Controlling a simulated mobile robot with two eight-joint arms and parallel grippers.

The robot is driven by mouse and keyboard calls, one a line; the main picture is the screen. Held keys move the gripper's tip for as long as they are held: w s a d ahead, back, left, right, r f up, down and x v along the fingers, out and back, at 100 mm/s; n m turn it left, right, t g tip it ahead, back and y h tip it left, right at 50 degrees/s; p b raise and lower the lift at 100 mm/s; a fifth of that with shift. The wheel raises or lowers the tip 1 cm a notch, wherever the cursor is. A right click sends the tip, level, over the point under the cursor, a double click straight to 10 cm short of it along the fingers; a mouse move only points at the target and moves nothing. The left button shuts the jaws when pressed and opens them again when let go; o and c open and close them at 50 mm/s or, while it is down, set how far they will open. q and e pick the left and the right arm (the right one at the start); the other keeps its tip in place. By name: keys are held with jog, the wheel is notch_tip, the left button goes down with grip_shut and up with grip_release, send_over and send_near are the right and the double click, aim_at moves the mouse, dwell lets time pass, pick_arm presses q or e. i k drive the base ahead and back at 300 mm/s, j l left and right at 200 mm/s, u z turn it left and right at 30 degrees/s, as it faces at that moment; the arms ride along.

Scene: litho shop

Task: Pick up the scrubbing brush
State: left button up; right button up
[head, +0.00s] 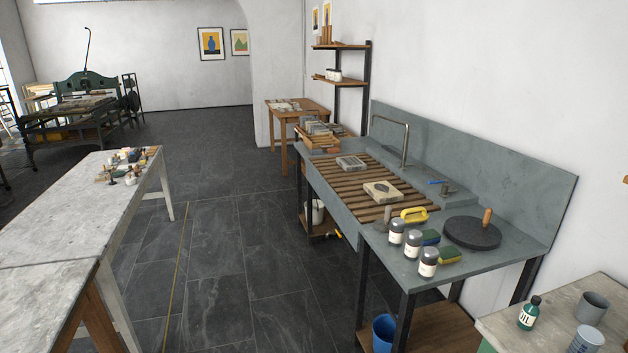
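A yellow object with a loop handle (413,214), which looks like the scrubbing brush, sits at the near end of the grey sink unit (400,269), beside the wooden slats. Its underside is too small to make out. Neither my left nor my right gripper is in view.
Near it stand several dark jars with pale labels (412,244), two sponges (450,255) and a dark disc with a wooden knob (472,233). A stone block (382,191) lies on the slats (352,182). A long table (75,216) is left; floor between is clear.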

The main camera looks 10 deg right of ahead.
aim_at(411, 218)
jog(key=i+j+u, duration=0.1)
jog(key=i, duration=0.7)
jog(key=i+j, duration=0.15)
jog(key=i, duration=0.6)
jog(key=i+z, duration=0.3)
jog(key=z, duration=0.15)
jog(key=i+j+z, duration=0.25)
jog(key=z, duration=0.15)
jog(key=i+j+z, duration=0.25)
jog(key=z, duration=0.2)
jog(key=i+j+z, duration=0.15)
jog(key=z, duration=0.35)
jog(key=i+j+z, duration=0.15)
jog(key=z, duration=0.3)
jog(key=i+j+z, duration=0.1)
jog(key=j+z, duration=0.15)
jog(key=z, duration=0.25)
jog(key=i+j+z, duration=0.15)
jog(key=j+z, duration=0.2)
jog(key=z, duration=0.15)
jog(key=i+j+z, duration=0.1)
jog(key=j+z, duration=0.35)
jog(key=i+l, duration=0.1)
jog(key=i, duration=0.3)
